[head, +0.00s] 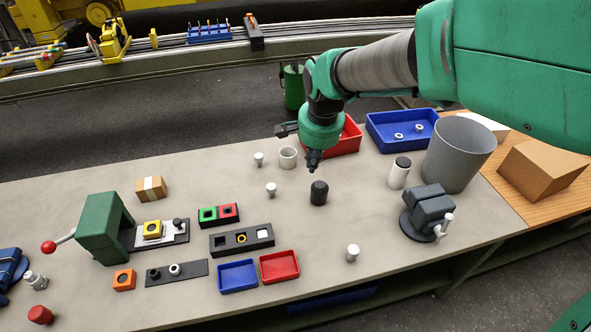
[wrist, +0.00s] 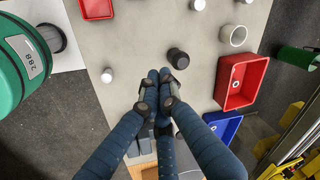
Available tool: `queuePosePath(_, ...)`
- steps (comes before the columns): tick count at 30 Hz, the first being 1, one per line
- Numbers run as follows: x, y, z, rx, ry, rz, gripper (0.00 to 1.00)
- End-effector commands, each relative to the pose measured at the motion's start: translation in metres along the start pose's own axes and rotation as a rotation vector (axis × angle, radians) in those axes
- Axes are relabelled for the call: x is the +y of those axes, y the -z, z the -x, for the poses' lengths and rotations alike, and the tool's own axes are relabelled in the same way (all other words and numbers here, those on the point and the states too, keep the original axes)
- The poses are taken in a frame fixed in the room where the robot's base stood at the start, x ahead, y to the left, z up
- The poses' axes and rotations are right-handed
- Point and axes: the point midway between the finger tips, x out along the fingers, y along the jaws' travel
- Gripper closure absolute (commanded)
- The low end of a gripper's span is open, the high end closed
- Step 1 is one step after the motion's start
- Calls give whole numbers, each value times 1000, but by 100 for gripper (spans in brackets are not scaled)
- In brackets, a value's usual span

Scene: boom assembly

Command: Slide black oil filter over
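The black oil filter (head: 319,193) is a dark, round-topped cylinder standing upright on the grey table, right of the middle. In the wrist view it (wrist: 178,58) stands just past my fingertips and slightly to the right. My gripper (head: 313,161) hangs above and behind it in the head view, apart from it. In the wrist view the dark fingertips (wrist: 159,77) lie close together with nothing between them, so my gripper looks shut and empty.
A grey bin (head: 459,154) and a vise (head: 428,212) are to the right. Small red (head: 279,267) and blue (head: 238,276) trays lie in front. Table directly around the filter is clear.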

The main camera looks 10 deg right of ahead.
Motion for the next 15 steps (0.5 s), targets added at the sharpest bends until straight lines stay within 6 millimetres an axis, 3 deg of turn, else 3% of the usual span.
queuePosePath(6, -31, 19, -51, -36, -54, -188, 100)
queuePosePath(15, -62, 36, -131, -64, -134, -452, 100)
